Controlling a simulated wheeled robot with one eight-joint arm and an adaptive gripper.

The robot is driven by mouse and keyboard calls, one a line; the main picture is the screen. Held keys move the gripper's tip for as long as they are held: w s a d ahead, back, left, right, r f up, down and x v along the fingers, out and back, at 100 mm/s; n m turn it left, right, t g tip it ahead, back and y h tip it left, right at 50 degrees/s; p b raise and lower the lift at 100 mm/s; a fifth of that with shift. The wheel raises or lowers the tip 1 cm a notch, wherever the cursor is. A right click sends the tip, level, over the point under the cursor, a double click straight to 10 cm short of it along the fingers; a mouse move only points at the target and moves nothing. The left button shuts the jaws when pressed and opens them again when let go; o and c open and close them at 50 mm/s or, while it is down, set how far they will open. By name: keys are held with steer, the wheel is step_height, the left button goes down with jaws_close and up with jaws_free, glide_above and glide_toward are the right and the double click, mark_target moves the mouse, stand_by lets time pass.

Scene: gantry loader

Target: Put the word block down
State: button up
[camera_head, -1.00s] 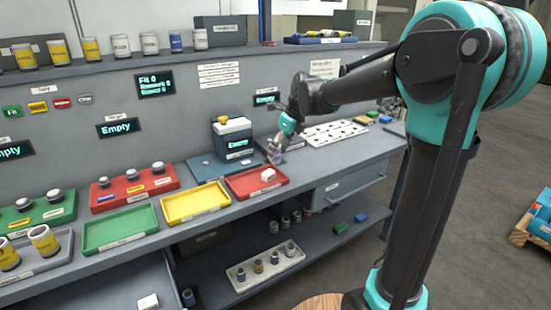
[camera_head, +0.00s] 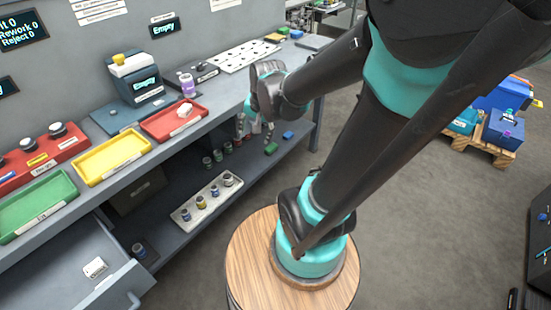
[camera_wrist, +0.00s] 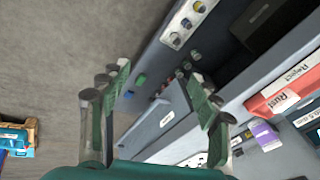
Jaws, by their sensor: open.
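A white word block (camera_head: 185,110) lies in the red tray (camera_head: 160,128) on the bench. In the wrist view the block (camera_wrist: 285,103) reads "Rust", and the tray's rim reads "Reject". A second white block (camera_head: 95,267) lies in the open drawer at lower left; its lettering is too small to read. My gripper (camera_head: 254,128) is open and empty, in the air off the bench's front edge, right of the red tray and apart from both blocks. In the wrist view its fingers stand wide apart with nothing between them (camera_wrist: 160,85).
A yellow tray (camera_head: 110,157) and a green tray (camera_head: 38,205) lie further left. The lower shelf holds a pale rack (camera_head: 208,200) of small bottles, a green block (camera_head: 271,148) and a blue block (camera_head: 288,135).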

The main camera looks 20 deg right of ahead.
steer(key=s+d+f+n+h, duration=0.1)
steer(key=s+d+f+n, duration=0.3)
steer(key=s+n, duration=0.3)
steer(key=shift+s+d+f, duration=0.2)
steer(key=shift+s+f, duration=0.4)
steer(key=shift+f, duration=0.15)
steer(key=shift+c, duration=0.5)
